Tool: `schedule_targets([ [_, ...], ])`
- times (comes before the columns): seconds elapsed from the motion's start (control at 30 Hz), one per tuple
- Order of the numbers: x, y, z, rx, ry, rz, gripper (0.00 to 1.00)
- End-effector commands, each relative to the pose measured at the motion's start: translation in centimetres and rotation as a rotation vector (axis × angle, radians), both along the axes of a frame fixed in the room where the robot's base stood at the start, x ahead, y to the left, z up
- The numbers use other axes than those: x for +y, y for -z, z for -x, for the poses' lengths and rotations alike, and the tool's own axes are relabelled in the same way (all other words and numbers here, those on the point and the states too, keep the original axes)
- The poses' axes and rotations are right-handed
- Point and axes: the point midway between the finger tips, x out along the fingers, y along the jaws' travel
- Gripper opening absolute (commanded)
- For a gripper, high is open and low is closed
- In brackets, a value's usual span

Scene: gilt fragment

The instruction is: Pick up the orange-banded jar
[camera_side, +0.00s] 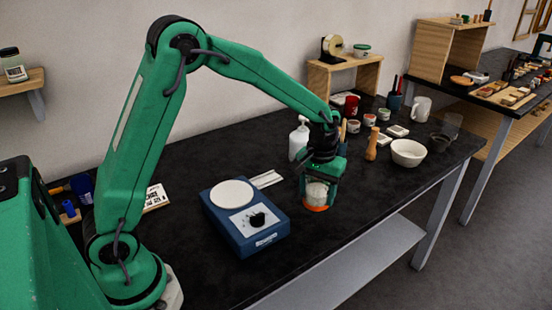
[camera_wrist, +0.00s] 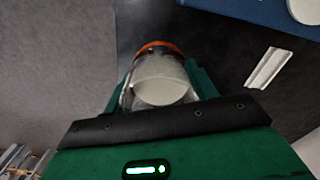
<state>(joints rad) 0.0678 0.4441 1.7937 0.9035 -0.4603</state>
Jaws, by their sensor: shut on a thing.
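The orange-banded jar (camera_side: 316,196) is between the fingers of my gripper (camera_side: 319,185), close to the front edge of the black table. It is a clear jar with pale contents and an orange band at its lower end. In the wrist view the jar (camera_wrist: 160,78) sits between the two green fingers of my gripper (camera_wrist: 162,88), with its orange band at the far end. My gripper is shut on the jar. I cannot tell whether the jar's base touches the table.
A blue device with a white round plate (camera_side: 245,217) stands left of the jar. A white bottle (camera_side: 298,140) is behind my gripper. A wooden pestle-like piece (camera_side: 371,145) and a white bowl (camera_side: 408,153) stand to the right. The table's front edge is close by.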

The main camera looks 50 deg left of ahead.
Motion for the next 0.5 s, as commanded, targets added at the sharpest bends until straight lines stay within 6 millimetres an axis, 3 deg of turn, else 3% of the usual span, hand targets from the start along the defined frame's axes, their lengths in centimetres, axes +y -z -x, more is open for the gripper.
schedule_targets([
  [0.2,-2.6,-1.8,1.3,-0.002,0.002,0.000,0.28],
  [0.5,-3.8,-2.6,1.9,0.000,0.000,0.000,0.28],
])
